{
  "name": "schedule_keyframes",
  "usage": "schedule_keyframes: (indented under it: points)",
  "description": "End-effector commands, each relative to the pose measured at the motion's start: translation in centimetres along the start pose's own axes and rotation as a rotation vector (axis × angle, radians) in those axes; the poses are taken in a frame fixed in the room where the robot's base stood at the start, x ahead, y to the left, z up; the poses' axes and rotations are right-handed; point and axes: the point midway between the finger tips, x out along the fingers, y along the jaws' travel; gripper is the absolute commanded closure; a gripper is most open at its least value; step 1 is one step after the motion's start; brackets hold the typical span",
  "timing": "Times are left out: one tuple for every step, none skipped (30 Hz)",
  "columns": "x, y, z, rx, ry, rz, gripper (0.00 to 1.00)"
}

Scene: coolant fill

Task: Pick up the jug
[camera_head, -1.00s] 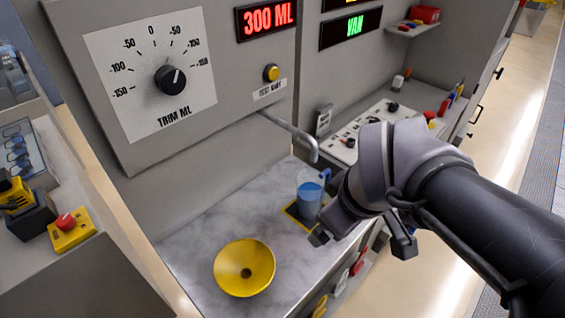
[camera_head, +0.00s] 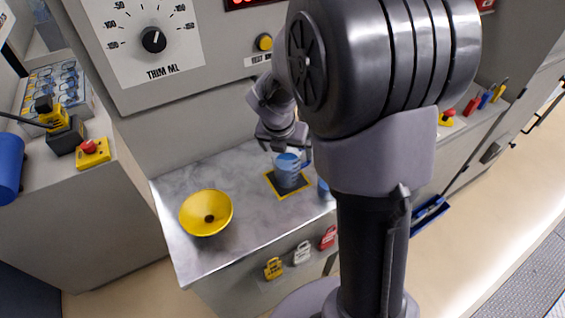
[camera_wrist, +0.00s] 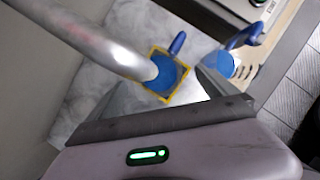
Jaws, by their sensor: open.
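A jug (camera_head: 288,172) with blue liquid and a blue handle stands upright on a yellow-outlined square (camera_head: 272,182) on the marble counter. In the wrist view the jug (camera_wrist: 166,75) is seen from above, with the metal spout (camera_wrist: 95,42) crossing the view and covering part of it. My gripper (camera_head: 284,147) is open at the top of the jug, its fingers pointing down. In the wrist view my gripper (camera_wrist: 165,98) has its fingers spread below and beside the jug. I cannot tell whether they touch it.
A second blue vessel (camera_wrist: 221,66) with a blue handle stands close to the right of the jug; in the head view it (camera_head: 323,188) is partly hidden by my arm. The dial panel (camera_head: 150,50) rises behind.

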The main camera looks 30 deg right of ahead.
Motion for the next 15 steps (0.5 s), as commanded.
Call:
schedule_keyframes:
  points:
    - [0.8,0.0,-0.1,0.000,0.000,0.000,0.03]
    - [0.9,0.0,-0.1,0.000,0.000,0.000,0.03]
    - [1.1,0.0,0.0,0.000,-0.001,0.001,0.03]
    - [1.4,0.1,-0.1,0.000,-0.001,0.001,0.03]
    - [1.8,0.1,-0.1,0.000,-0.001,0.001,0.03]
    - [2.4,0.2,-0.2,0.000,-0.001,0.001,0.03]
    - [3.0,0.2,-0.2,0.001,0.000,0.001,0.03]
    - [3.8,0.3,-0.3,0.001,0.000,0.000,0.03]
    - [4.7,0.4,-0.4,0.001,0.000,0.000,0.03]
    - [5.3,0.4,-0.4,0.002,0.001,0.000,0.03]
    - [5.8,0.4,-0.4,0.002,0.001,0.000,0.03]
    - [6.2,0.4,-0.3,0.002,0.001,0.000,0.03]
    - [6.3,0.4,-0.2,0.002,0.000,0.001,0.03]
    - [6.3,0.4,-0.2,0.002,0.000,0.001,0.03]
    - [6.1,0.4,-0.1,0.002,-0.001,0.001,0.03]
